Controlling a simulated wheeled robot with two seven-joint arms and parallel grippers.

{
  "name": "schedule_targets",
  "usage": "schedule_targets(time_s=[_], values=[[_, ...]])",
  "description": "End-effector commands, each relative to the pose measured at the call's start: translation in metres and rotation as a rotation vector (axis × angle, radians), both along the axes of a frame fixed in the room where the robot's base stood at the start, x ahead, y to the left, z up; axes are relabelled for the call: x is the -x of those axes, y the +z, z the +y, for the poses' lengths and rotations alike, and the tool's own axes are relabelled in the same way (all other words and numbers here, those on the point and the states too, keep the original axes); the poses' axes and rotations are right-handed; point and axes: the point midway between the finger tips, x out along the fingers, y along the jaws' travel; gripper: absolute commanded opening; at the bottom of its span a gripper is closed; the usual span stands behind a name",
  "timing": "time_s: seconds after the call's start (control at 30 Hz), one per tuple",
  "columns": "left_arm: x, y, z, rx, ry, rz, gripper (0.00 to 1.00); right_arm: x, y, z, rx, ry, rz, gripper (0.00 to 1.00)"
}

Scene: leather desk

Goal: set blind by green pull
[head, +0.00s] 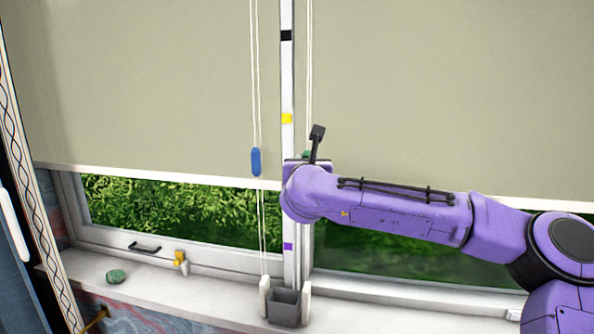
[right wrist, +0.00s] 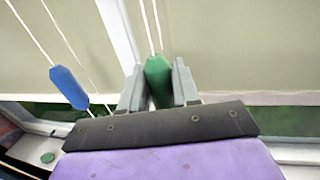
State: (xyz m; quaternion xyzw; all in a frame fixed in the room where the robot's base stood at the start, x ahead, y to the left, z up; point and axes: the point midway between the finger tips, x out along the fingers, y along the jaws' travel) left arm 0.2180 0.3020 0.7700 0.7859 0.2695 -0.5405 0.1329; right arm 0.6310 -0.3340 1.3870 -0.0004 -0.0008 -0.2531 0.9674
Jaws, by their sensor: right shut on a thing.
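The green pull (right wrist: 158,80) hangs on two white cords and sits between the fingers of my right gripper (right wrist: 158,88), which is shut on it. In the head view only a sliver of the green pull (head: 306,154) shows above my purple right wrist. The right blind (head: 450,90) is a grey-green sheet lowered over most of its window, its bottom edge partly behind my arm. The window post (head: 287,75) carries black, yellow and purple marks. My left gripper is in neither view.
A blue pull (head: 256,162) hangs on cords before the left blind (head: 130,90); it also shows in the right wrist view (right wrist: 69,88). On the sill are a grey box (head: 285,308), a green stone (head: 116,276) and a yellow window catch (head: 181,262).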

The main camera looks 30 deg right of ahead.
Motion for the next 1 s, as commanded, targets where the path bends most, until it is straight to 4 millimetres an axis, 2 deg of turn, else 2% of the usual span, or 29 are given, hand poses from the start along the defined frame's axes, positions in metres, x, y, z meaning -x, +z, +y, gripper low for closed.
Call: schedule_targets(time_s=[0.2, 0.23, 0.27, 0.3, 0.57, 0.67, 0.83, 1.0], values=[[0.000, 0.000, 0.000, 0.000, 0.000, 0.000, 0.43, -0.001, 0.000, 0.000, 0.001, 0.000, 0.000, 0.00], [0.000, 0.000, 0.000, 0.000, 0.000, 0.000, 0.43, -0.001, 0.000, 0.000, 0.001, 0.000, 0.000, 0.34], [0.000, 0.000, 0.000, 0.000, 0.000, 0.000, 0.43, -0.001, 0.000, 0.000, 0.001, 0.000, 0.000, 0.44], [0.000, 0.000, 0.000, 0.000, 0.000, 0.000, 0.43, -0.001, 0.000, 0.001, 0.001, 0.000, 0.000, 0.49], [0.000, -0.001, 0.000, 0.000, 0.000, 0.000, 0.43, -0.001, -0.001, 0.002, 0.000, 0.002, 0.000, 0.49], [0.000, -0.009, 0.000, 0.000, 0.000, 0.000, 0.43, 0.007, -0.003, 0.006, -0.002, 0.002, -0.003, 0.49], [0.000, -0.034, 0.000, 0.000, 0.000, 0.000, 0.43, 0.040, -0.007, 0.025, 0.001, 0.005, -0.005, 0.49], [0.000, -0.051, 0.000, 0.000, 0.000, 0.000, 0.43, 0.073, -0.006, 0.043, 0.000, 0.003, -0.002, 0.49]])
